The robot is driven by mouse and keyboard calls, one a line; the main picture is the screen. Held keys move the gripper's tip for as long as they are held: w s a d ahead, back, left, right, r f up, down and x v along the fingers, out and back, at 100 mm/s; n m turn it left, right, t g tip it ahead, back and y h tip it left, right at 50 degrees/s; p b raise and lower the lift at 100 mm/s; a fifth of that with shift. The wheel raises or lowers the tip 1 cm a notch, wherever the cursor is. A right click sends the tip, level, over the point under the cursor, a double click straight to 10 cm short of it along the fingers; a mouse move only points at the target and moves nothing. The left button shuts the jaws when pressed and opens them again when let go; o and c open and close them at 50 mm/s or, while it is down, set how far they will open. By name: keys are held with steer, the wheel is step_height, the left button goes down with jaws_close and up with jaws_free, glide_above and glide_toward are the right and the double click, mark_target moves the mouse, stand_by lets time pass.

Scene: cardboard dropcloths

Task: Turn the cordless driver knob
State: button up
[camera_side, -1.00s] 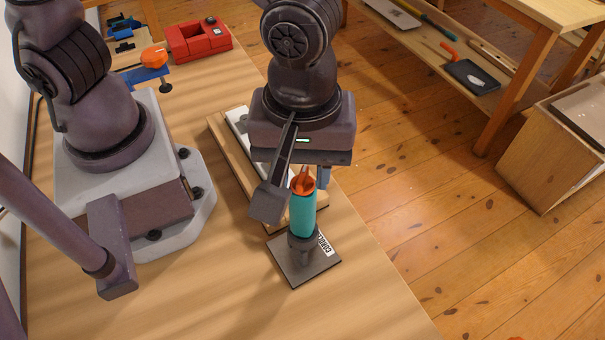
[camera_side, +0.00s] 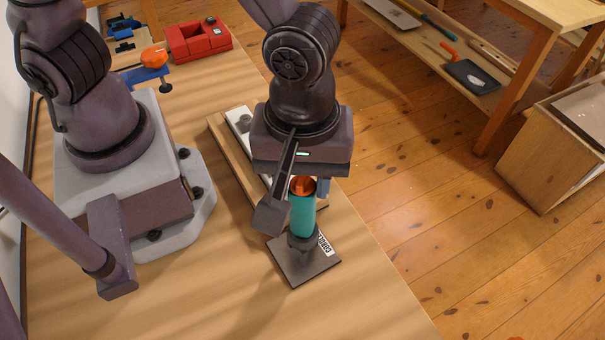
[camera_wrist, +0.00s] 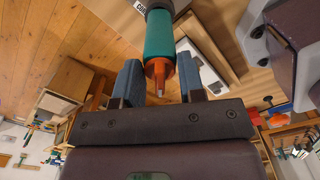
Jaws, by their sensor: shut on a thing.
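The cordless driver stands upright on a dark square base plate (camera_side: 292,262) at the table's right edge. Its body is a teal cylinder (camera_side: 302,217) above a dark grey collar, and its top is an orange knob (camera_side: 302,186). A partly hidden white label shows on the base. My gripper (camera_wrist: 160,80) comes down from above. A thin pale tip sticks out of the knob's middle. In the side view my gripper partly covers the knob.
A wooden board with a white piece (camera_side: 240,125) lies just behind the driver. A red block-like tool (camera_side: 197,40) and a blue clamp with an orange knob (camera_side: 153,60) are farther back. The table's front is clear.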

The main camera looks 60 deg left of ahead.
steer(key=shift+f, duration=0.1)
stand_by(0.3)
steer(key=m, duration=0.3)
steer(key=shift+m, duration=0.3)
steer(key=shift+c, duration=0.2)
steer(key=m, duration=0.5)
steer(key=shift+m, duration=0.3)
steer(key=o, duration=0.4)
steer(key=shift+r, duration=3.1)
